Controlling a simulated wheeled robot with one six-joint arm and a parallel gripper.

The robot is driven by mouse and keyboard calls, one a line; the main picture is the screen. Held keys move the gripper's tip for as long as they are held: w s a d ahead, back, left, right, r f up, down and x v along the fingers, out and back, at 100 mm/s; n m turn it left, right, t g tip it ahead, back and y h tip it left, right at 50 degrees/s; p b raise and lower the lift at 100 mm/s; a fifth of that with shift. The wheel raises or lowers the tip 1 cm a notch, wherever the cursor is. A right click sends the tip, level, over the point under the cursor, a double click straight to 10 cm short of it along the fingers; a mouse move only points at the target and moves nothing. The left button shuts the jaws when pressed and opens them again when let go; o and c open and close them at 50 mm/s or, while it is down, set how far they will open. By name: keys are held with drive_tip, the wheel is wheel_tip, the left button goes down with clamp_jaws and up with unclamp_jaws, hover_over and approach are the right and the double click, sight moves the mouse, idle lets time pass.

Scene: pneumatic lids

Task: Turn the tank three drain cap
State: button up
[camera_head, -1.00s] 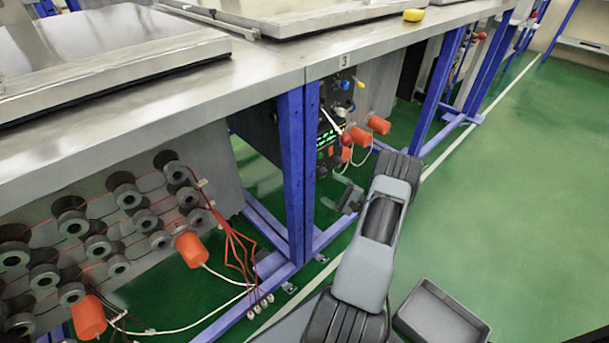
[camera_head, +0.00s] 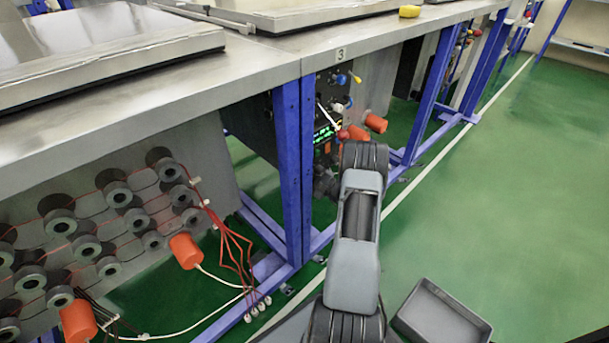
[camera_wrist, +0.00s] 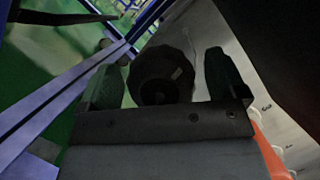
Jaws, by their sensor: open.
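A dark, ridged round cap (camera_wrist: 162,72), which looks like the drain cap, sits between the two fingers of my gripper (camera_wrist: 165,60) in the wrist view. The fingers are open, one on each side of the cap. I cannot tell whether either finger touches it. In the head view my gripper (camera_head: 326,184) is a dark shape under the bench, partly covered by my arm, and the cap cannot be made out there. The "3" label (camera_head: 339,53) is on the bench edge above.
A control panel with a lit green display (camera_head: 324,133) is just above my gripper. A blue leg (camera_head: 288,170) stands close to its left. An orange cylinder (camera_head: 376,123) is to the right.

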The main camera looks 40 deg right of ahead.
drive_tip(key=c, duration=0.9)
drive_tip(key=shift+m+t+h, duration=0.3)
drive_tip(key=shift+m+t, duration=0.3)
drive_tip(key=shift+m, duration=1)
drive_tip(key=o, duration=0.9)
drive_tip(key=shift+s+d+p, duration=0.1)
drive_tip(key=shift+p, duration=0.2)
drive_tip(key=p+v, duration=0.2)
drive_tip(key=v, duration=1.1)
drive_tip(key=shift+s+p, duration=0.3)
drive_tip(key=shift+d+f, duration=0.1)
